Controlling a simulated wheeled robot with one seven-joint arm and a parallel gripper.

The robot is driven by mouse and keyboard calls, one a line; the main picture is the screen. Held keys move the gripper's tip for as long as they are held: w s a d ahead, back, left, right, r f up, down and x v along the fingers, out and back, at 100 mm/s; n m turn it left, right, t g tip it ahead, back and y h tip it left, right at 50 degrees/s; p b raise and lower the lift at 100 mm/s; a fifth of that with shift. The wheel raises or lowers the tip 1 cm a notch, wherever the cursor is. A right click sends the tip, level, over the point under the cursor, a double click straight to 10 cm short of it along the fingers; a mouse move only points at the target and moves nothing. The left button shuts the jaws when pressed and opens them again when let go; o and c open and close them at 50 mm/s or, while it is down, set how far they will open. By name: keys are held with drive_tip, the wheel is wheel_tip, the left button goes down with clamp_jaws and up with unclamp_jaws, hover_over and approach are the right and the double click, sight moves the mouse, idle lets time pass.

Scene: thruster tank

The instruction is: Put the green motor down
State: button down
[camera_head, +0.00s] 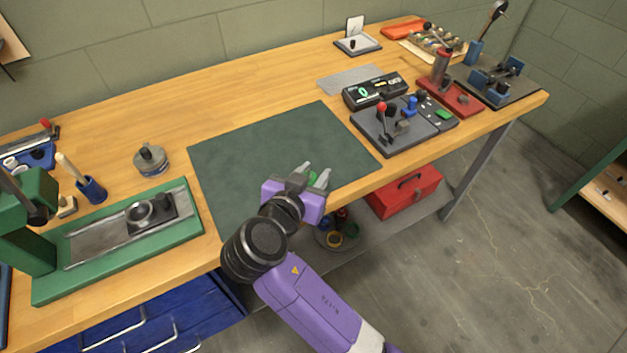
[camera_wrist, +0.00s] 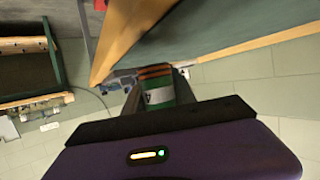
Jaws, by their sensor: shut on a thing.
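The green motor (camera_wrist: 158,93) is a small green cylinder with copper-coloured rings at its far end and a white label. My gripper (camera_wrist: 160,88) is shut on it, with a dark finger on each side. In the head view my purple gripper (camera_head: 318,179) is over the front right part of the dark green mat (camera_head: 270,145). Only a small bit of green from the motor (camera_head: 312,177) shows between the fingers there. I cannot tell from the head view how far the motor is above the mat.
The mat is bare otherwise. A green press (camera_head: 120,240) stands to the left, with a round metal part (camera_head: 150,158) behind it. A joystick board (camera_head: 397,128) and a black meter (camera_head: 375,90) stand to the right. The bench's front edge runs just below my gripper.

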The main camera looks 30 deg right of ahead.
wheel_tip(320, 180, up, 17)
